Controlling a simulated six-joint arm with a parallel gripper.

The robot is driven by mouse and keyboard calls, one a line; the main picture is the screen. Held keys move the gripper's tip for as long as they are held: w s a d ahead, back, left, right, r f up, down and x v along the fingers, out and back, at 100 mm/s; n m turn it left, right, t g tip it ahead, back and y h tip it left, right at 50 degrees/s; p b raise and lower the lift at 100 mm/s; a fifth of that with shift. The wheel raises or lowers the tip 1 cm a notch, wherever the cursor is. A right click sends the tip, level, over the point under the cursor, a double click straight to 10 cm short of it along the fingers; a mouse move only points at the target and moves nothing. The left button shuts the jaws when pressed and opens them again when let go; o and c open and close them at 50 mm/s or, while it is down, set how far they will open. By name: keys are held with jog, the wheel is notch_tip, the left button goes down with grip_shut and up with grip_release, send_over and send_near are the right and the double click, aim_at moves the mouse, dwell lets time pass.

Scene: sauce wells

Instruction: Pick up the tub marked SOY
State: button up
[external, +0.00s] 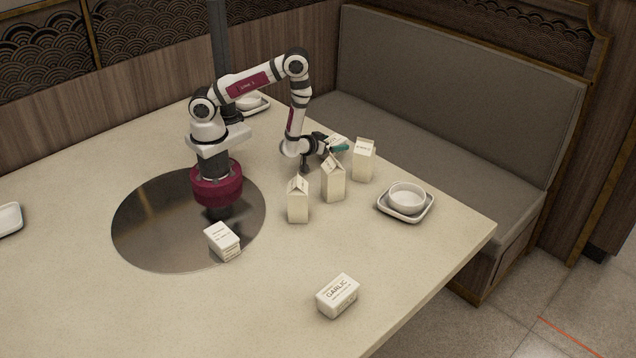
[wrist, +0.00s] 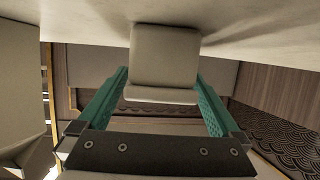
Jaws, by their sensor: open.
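A small white tub (external: 337,140) stands at the far side of the table, partly hidden by my gripper; its lettering is too small to read. In the wrist view this tub (wrist: 165,55) shows a plain side between the two teal fingers. My gripper (external: 338,148) is open, with a finger on either side of the tub; I cannot tell whether they touch it. A second tub (external: 222,241), its label unreadable, sits at the edge of the steel disc. A third tub (external: 337,295), marked GARLIC, is near the front. I cannot make out SOY on any tub.
Three cartons (external: 333,178) stand in a row close to my gripper; one carton (external: 363,160) is just right of it. A bowl (external: 407,196) on a square tray (external: 383,206) is further right. The table's front middle is mostly clear.

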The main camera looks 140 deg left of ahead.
grip_shut()
dwell(0.5)
jog(key=shift+r, duration=0.1)
